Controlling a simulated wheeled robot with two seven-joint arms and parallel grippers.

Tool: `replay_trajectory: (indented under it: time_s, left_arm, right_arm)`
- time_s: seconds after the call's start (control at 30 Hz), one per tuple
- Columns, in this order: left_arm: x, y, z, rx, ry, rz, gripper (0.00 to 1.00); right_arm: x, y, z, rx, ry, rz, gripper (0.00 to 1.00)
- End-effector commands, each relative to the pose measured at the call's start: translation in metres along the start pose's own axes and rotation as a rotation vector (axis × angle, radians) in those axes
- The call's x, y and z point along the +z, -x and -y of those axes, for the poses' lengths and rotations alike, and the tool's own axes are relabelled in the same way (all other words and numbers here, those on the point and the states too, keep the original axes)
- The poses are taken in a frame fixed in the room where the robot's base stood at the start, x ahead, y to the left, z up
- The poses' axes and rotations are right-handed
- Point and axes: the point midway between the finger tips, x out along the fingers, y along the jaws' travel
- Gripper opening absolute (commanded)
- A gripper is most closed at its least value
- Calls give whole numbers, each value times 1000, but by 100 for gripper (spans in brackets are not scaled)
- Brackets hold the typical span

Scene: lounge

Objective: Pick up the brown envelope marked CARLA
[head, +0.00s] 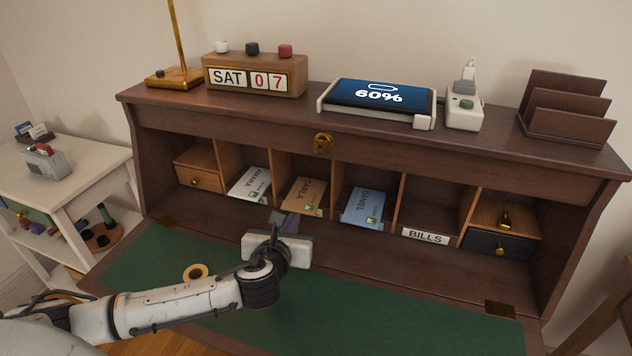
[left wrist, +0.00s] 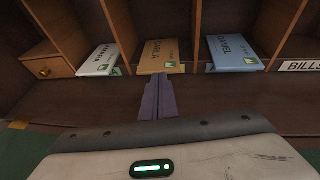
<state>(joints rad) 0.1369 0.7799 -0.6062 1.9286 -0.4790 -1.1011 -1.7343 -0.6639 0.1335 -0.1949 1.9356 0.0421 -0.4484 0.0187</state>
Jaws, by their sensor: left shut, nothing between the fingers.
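The brown envelope marked CARLA (head: 305,195) leans in a pigeonhole of the desk, between a white envelope (head: 250,184) and a blue envelope marked DANIEL (head: 363,206). It also shows in the left wrist view (left wrist: 162,56), straight ahead of the fingers. My left gripper (head: 284,220) is shut and empty, just in front of the brown envelope's lower edge. In the left wrist view its fingers (left wrist: 158,80) are together, with tips close below the envelope; I cannot tell whether they touch it. My right gripper is not in view.
Wooden dividers separate the pigeonholes. A compartment labelled BILLS (head: 425,236) is to the right, and small drawers (head: 499,246) sit at the ends. A tape roll (head: 196,271) lies on the green writing surface (head: 400,318), whose right part is clear.

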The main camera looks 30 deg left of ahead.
Motion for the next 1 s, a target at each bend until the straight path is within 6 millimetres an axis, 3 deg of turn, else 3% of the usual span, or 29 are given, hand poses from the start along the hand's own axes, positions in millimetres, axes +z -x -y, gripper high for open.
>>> replay_trajectory:
  time_s: [0.17,0.3,0.6,0.7,1.0]
  left_arm:
    - [8,-21,0,2,2,2,0]
    - [19,-48,0,2,4,2,0]
    - [38,-104,0,1,3,1,0]
    - [37,-113,1,0,2,-3,0]
    - [23,-116,0,-1,1,-4,0]
  right_arm:
    - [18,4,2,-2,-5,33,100]
    - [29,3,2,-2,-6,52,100]
    - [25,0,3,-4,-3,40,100]
    - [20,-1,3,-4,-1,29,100]
    - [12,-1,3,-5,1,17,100]
